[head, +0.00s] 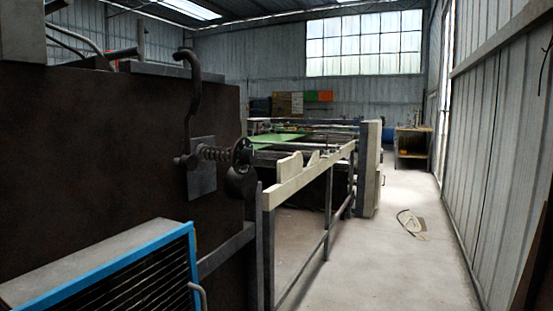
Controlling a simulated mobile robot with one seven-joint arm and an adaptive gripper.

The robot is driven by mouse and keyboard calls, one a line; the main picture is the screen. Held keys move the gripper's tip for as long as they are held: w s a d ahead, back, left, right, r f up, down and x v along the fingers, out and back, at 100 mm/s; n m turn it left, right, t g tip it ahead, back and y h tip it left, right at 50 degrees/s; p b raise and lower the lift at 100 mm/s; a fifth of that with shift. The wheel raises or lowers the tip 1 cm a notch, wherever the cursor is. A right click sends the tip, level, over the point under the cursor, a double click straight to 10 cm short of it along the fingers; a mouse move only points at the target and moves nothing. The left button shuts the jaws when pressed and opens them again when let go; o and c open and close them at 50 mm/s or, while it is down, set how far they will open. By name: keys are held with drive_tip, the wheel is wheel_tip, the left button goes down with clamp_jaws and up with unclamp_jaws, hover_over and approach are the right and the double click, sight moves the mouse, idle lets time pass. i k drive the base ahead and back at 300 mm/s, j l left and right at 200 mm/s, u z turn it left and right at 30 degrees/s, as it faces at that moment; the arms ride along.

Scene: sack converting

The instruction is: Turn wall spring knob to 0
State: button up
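A spring knob mechanism sticks out to the right from the dark brown wall panel (110,150) at the left of the head view. Its grey mounting plate (202,180) is fixed to the panel. A coil spring (215,154) runs from the plate to a round dark knob (243,151), seen nearly edge-on. A curved grey lever (192,88) rises from the same mount. The knob's setting and any marks on it are too small to read. My gripper is not in view.
A blue-framed grille box (120,272) stands in the left foreground. A pale rail (305,178) on grey posts runs back beside a long machine with a green sheet (275,140). The concrete floor (385,270) on the right is mostly clear, with a loose coil (411,223) lying there.

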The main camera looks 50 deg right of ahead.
sight(248, 157)
drive_tip(key=z, duration=1.15)
drive_tip(key=i+z, duration=0.15)
drive_tip(key=z, duration=0.3)
drive_tip(key=i+j+z, duration=0.1)
drive_tip(key=z, duration=0.35)
drive_tip(key=i+j+z, duration=0.1)
drive_tip(key=z, duration=0.35)
